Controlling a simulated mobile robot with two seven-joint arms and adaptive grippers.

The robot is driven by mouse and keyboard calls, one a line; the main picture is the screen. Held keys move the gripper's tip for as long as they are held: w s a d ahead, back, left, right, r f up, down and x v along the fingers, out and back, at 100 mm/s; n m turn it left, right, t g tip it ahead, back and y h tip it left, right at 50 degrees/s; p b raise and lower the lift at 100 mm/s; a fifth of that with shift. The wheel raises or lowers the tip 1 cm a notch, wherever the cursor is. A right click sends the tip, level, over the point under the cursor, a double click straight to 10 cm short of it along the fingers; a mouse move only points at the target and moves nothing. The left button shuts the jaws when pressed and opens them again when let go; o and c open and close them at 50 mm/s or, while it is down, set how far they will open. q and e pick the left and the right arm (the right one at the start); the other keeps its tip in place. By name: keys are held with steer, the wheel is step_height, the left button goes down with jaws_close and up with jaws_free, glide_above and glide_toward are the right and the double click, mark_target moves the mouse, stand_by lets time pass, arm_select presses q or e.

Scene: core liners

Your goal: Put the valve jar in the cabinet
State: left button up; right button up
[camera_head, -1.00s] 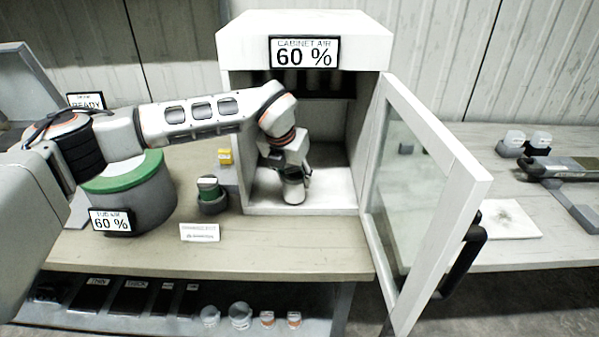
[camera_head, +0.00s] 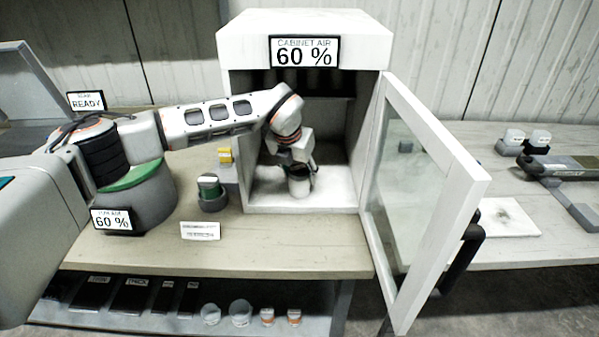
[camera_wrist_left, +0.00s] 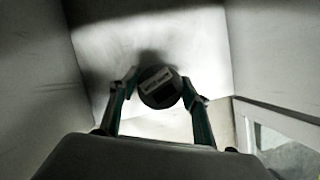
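The cabinet (camera_head: 304,30) stands open in the middle of the bench, with its glass door (camera_head: 420,190) swung out to the right. I take this jar for the valve jar. In the left wrist view the jar's round dark lid with a label (camera_wrist_left: 158,88) sits between the two fingertips of the gripper (camera_wrist_left: 160,82), touching both sides. The label is too blurred to read. I cannot tell whether the jar touches the floor. My right gripper is out of view.
A grey drum with a green lid (camera_head: 150,205) stands left of the cabinet. Several jars and dark packets lie on the lower shelf (camera_head: 190,322). Cabinet floor around the jar is clear.

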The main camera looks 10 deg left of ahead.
arm_select(q)
steer(key=shift+o, duration=0.3)
steer(key=shift+r, duration=0.25)
steer(key=shift+s+r, duration=0.1)
steer(key=shift+r, duration=0.2)
steer(key=s+a+b, duration=0.1)
steer(key=s+a, duration=0.1)
steer(key=s, duration=1)
steer(key=shift+a+r, duration=0.2)
